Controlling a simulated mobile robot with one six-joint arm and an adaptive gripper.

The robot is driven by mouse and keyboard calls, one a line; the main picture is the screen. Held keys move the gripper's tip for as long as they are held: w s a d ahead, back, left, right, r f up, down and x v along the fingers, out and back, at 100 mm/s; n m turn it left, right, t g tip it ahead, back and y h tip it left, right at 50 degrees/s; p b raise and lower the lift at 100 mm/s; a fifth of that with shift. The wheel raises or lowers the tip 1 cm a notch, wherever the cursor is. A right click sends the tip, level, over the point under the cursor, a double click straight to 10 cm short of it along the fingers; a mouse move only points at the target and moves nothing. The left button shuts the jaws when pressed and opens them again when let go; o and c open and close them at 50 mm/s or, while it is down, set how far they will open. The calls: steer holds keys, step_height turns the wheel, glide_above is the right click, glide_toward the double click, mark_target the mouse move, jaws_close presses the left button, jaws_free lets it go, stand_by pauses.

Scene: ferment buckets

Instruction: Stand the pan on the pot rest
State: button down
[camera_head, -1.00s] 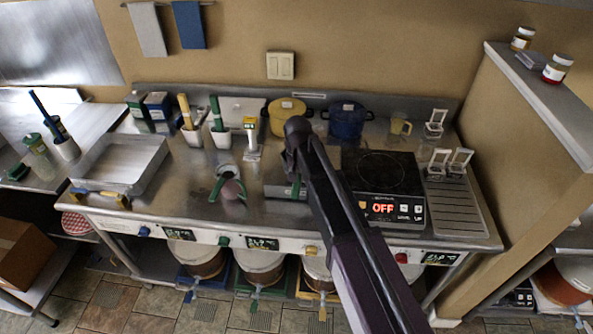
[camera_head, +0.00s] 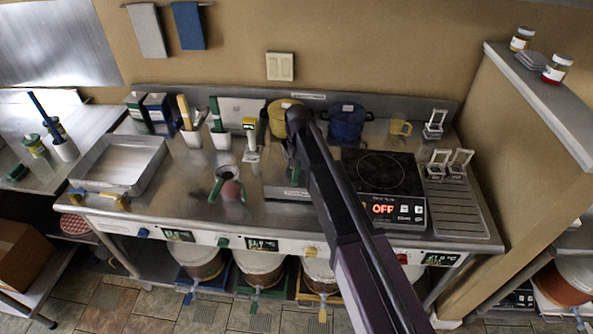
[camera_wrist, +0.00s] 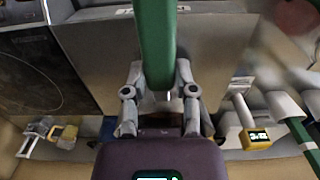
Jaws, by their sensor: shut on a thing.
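In the wrist view my gripper (camera_wrist: 158,92) is shut on a thick green handle (camera_wrist: 155,40), which appears to be the pan's. The handle runs out of the top of that view, and the pan's body cannot be made out. A ribbed steel panel (camera_head: 462,213) right of the hob may be the pot rest; I cannot tell for sure.
A flat steel unit (camera_head: 287,193) lies below my wrist. The black hob (camera_head: 385,175) reads OFF. Yellow (camera_head: 284,119) and blue (camera_head: 347,124) pots stand behind. Wire-handled holders (camera_head: 458,163) occupy the panel's back.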

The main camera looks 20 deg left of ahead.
steer(key=shift+w+f+b, duration=0.2)
steer(key=shift+f+b, duration=1.55)
steer(key=shift+f, duration=0.1)
steer(key=shift+c, duration=2.1)
jaws_free()
steer(key=shift+r, duration=0.25)
step_height(320, 180, up, 12)
steer(key=p, duration=1.2)
steer(key=shift+f, duration=0.15)
